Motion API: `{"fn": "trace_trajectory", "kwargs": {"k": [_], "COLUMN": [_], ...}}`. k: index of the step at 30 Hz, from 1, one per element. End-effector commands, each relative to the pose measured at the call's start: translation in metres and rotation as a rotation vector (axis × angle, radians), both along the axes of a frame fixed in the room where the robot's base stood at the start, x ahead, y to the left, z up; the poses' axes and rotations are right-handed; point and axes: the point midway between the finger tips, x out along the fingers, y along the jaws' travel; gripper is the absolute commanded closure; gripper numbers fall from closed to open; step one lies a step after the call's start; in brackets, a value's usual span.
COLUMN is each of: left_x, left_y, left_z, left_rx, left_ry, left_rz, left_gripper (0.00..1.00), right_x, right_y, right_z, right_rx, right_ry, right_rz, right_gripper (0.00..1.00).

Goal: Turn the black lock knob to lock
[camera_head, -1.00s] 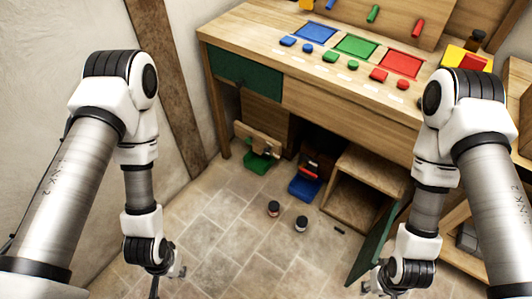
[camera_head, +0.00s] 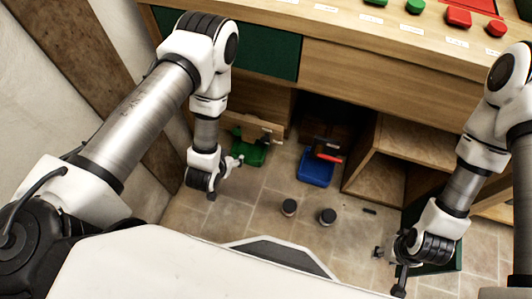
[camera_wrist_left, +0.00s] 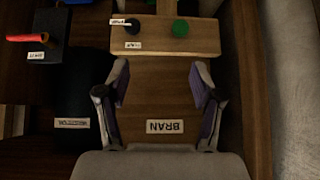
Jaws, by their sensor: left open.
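In the left wrist view, a light wooden block (camera_wrist_left: 150,45) crosses the top and carries a small dark knob (camera_wrist_left: 132,26) beside a green disc (camera_wrist_left: 180,28). Small white labels sit next to the dark knob; their print is too small to read surely. In the head view, the wooden block (camera_head: 262,127) is low under the bench, above a green base (camera_head: 250,154). My left gripper (camera_wrist_left: 160,85) is open and empty, short of the block; in the head view it is beside the block (camera_head: 238,162). My right gripper (camera_head: 378,253) is low at the right, its fingers too small to judge.
A blue base (camera_head: 316,170) with a red handle (camera_head: 328,157) stands right of the green one. A wooden cabinet (camera_head: 385,165) is to the right. The bench (camera_head: 380,70) overhangs all this.

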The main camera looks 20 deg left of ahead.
Motion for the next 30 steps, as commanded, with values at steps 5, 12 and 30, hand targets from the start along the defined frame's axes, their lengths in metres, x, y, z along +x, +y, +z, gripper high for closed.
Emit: {"fn": "trace_trajectory", "kwargs": {"k": [5, 12, 30], "left_x": [0.063, 0.094, 0.171], "left_y": [-0.025, -0.054, -0.062], "left_z": [-0.127, -0.179, -0.174], "left_rx": [-0.008, -0.034, -0.040], "left_ry": [-0.390, -0.790, -0.869], "left_rz": [-0.030, -0.046, -0.047], "left_gripper": [0.33, 0.33, 0.33], "right_x": [0.000, 0.000, 0.001], "right_y": [0.000, 0.000, -0.001], "right_z": [-0.138, -0.224, -0.263], "right_rx": [0.000, 0.000, 0.000], "right_ry": [-0.001, -0.001, -0.004], "right_rz": [0.000, 0.000, -0.003], "right_gripper": [0.60, 0.60, 0.60]}}
